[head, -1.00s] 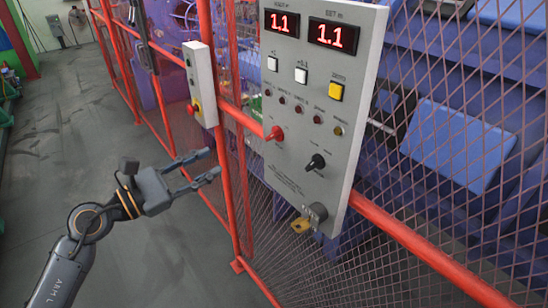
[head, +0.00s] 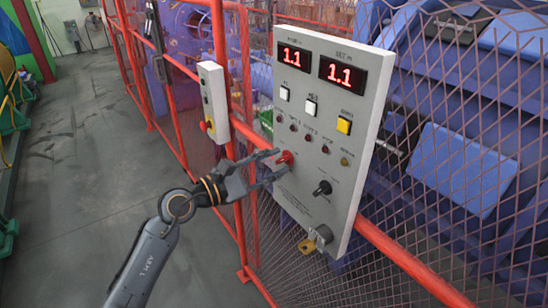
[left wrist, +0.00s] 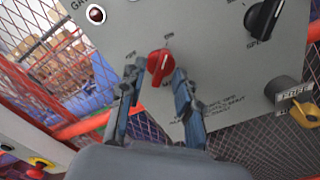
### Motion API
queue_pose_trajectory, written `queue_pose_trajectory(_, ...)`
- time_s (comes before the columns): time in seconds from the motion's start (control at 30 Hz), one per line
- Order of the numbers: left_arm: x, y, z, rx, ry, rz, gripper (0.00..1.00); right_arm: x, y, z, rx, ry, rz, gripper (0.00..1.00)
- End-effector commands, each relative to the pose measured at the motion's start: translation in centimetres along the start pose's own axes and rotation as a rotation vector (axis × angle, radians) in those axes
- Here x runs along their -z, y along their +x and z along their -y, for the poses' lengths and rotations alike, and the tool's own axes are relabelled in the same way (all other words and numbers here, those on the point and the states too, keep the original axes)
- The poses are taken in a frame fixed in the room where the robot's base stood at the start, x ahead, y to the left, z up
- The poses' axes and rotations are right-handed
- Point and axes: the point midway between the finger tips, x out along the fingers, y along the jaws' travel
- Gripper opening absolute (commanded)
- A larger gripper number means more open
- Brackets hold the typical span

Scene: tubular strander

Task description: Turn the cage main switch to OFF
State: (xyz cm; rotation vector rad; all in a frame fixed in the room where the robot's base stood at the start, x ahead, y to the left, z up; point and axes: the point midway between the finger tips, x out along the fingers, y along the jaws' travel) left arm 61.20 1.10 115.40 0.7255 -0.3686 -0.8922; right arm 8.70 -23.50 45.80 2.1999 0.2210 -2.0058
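The control panel (head: 322,205) is a grey plate on the red cage frame. Its red rotary knob (head: 285,157) sits at the panel's left side, with a black knob (head: 323,188) to its lower right. My left gripper (head: 277,164) is open, its two fingers pointing at the red knob. My right gripper is in neither current view.
A narrow grey box (head: 213,97) with a red button is on the fence left of the panel. A key switch with a yellow tag (head: 307,246) is at the panel's bottom. Red rails and mesh surround the panel. The floor (head: 100,190) at left is clear.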

Motion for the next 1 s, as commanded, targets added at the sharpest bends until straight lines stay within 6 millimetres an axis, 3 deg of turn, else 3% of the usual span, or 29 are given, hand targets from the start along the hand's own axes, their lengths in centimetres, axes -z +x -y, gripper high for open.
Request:
queue_pose_trajectory(0.37, -0.01, 0.74, 0.02, 0.0, 0.001, 0.0, 0.33, -0.08, -0.19, 0.01, 0.0, 0.0, 0.002, 0.33)
queue_pose_trajectory(0.53, -0.01, 0.71, 0.02, 0.0, 0.0, 0.0, 0.02, -0.1, -0.19, 0.02, 0.0, 0.0, 0.003, 0.33)
queue_pose_trajectory(0.57, -0.01, 0.71, 0.02, 0.0, 0.0, 0.0, 0.0, -0.1, -0.19, 0.02, 0.0, 0.0, 0.003, 0.33)
queue_pose_trajectory(1.0, -0.04, 0.68, -0.04, 0.001, -0.046, -0.001, 0.0, -0.05, -0.58, 0.01, 0.0, 0.0, 0.002, 0.33)
